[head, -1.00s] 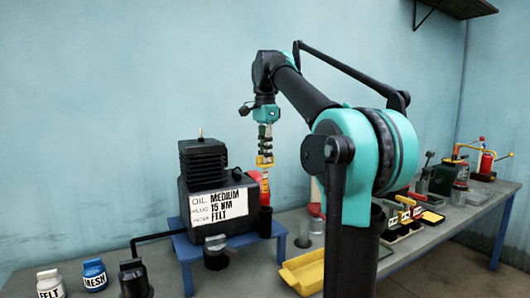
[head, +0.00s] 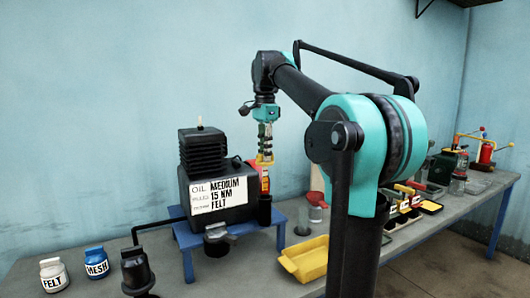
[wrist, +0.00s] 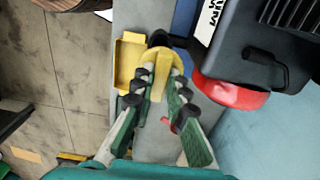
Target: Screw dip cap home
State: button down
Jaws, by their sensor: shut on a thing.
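A yellow piece (wrist: 158,70), which looks like the dip cap, is between my fingertips; my gripper (wrist: 158,85) is shut on it in the wrist view. In the head view my gripper (head: 265,148) points down beside the right side of the black pump (head: 215,180), with the yellow piece (head: 264,160) at its tips. In the wrist view a red round part (wrist: 230,92) lies right of the fingers. I cannot tell whether the cap touches its seat.
The pump stands on a blue stand (head: 188,265) on a grey bench. A yellow tray (head: 304,262) lies right of it. Felt (head: 53,275) and mesh (head: 96,263) jars and a dark vessel (head: 136,270) stand at the left. Trays and tools fill the bench's right.

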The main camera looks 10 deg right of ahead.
aim_at(265, 184)
jog(key=shift+f, duration=4.35)
jog(key=shift+f, duration=1.2)
jog(key=c, duration=1.4)
grip_release()
jog(key=shift+c, duration=0.2)
jog(key=shift+r, duration=0.1)
notch_tip(265, 184, up, 12)
jog(key=shift+f, duration=0.1)
